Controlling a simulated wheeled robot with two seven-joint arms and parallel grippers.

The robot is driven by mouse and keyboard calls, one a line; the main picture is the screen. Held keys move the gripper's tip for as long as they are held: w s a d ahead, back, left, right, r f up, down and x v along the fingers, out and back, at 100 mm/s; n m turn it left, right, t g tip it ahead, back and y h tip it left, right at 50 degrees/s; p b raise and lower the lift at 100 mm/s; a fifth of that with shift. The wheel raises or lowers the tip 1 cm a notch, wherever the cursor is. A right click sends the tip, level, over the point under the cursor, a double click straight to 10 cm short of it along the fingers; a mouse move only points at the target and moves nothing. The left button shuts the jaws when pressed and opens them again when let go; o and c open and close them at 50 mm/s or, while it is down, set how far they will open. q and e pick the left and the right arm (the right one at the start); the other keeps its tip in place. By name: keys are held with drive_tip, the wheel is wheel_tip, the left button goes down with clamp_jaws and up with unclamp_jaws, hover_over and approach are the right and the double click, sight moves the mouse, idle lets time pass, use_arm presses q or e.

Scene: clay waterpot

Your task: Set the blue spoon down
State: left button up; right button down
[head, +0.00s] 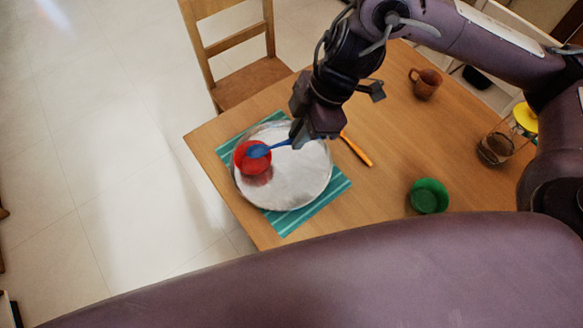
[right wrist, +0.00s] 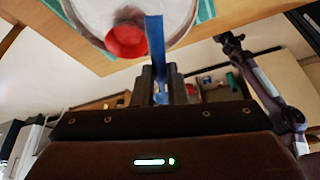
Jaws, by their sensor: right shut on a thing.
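The blue spoon (head: 259,151) is in my right gripper (head: 298,140), which is shut on its handle. In the head view its bowl end points left and lies over the red bowl (head: 243,165). I cannot tell whether the spoon touches the bowl. The red bowl sits on the left part of a round silver plate (head: 300,185). In the right wrist view the blue spoon (right wrist: 155,40) rises from between the fingers, beside the red bowl (right wrist: 125,41). My left gripper is not in view.
The plate lies on a teal striped placemat (head: 338,184) on the wooden table (head: 385,150). An orange-handled utensil (head: 357,150) lies right of the plate. A green bowl (head: 429,196), brown mug (head: 426,83) and glass jar (head: 495,148) stand further right. A wooden chair (head: 245,80) is behind.

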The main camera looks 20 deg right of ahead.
drive_tip(key=b, duration=0.4)
hover_over(292, 182)
drive_tip(key=d, duration=0.1)
drive_tip(key=f, duration=1.2)
drive_tip(key=shift+d+f, duration=0.2)
drive_tip(key=shift+f, duration=2.45)
drive_tip(key=c, duration=1.9)
unclamp_jaws()
drive_tip(key=shift+f, duration=0.1)
drive_tip(key=o, duration=0.4)
drive_tip(key=shift+o, duration=0.2)
drive_tip(key=p+v, duration=0.2)
drive_tip(key=v, duration=1)
drive_tip(key=shift+a, duration=0.1)
